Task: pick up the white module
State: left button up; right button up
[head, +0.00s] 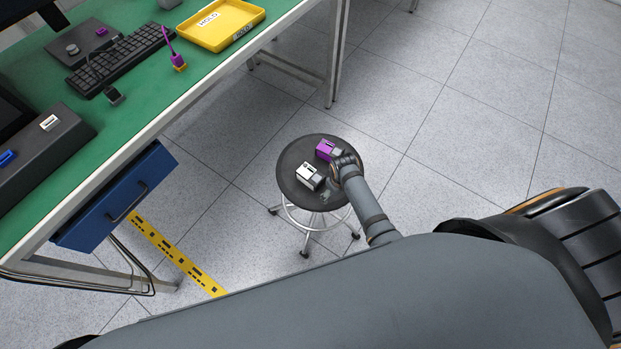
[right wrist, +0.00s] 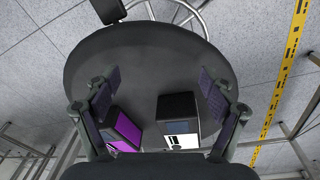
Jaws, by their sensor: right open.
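The white module (head: 309,176) sits on the round dark stool seat (head: 292,157), on its left front part. In the right wrist view the white module (right wrist: 178,118) shows a dark top and a white lower face, between the fingers and nearer the right one. A purple module (head: 325,148) stands behind it on the seat; it also shows in the right wrist view (right wrist: 126,130), near the left finger. My right gripper (head: 331,183) is over the seat just right of the white module. In the right wrist view my right gripper (right wrist: 158,88) is open and empty. My left gripper is not in view.
A green workbench (head: 113,122) on the left holds a keyboard (head: 122,60), a yellow tray (head: 220,24) and a purple plug-like part (head: 176,58). A blue drawer (head: 117,197) sticks out below its edge. Yellow tape (head: 172,252) marks the floor. The floor behind the stool is clear.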

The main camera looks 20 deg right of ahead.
aim_at(310, 174)
jog(key=w+a+r+n, duration=0.1)
jog(key=w+a+r, duration=0.1)
jog(key=w+r, duration=0.1)
jog(key=w+a+r+n, duration=0.1)
jog(key=w+a+r, duration=0.1)
jog(key=w+r, duration=0.1)
jog(key=w+a+r+n+g+b, duration=0.1)
jog(key=w+a+r, duration=0.1)
jog(key=w+r, duration=0.1)
jog(key=shift+w+r, duration=0.3)
jog(key=shift+w, duration=0.15)
notch_tip(310, 174, down, 5)
jog(key=shift+f+b, duration=0.2)
jog(key=shift+b, duration=0.4)
jog(key=f, duration=0.1)
jog(key=f+b, duration=0.1)
jog(key=f, duration=0.3)
jog(key=shift+s+a+f, duration=0.1)
jog(key=shift+a, duration=0.15)
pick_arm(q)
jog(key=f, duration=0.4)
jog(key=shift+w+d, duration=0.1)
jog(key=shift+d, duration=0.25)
pick_arm(e)
jog(key=shift+c, duration=0.4)
jog(key=c, duration=1.3)
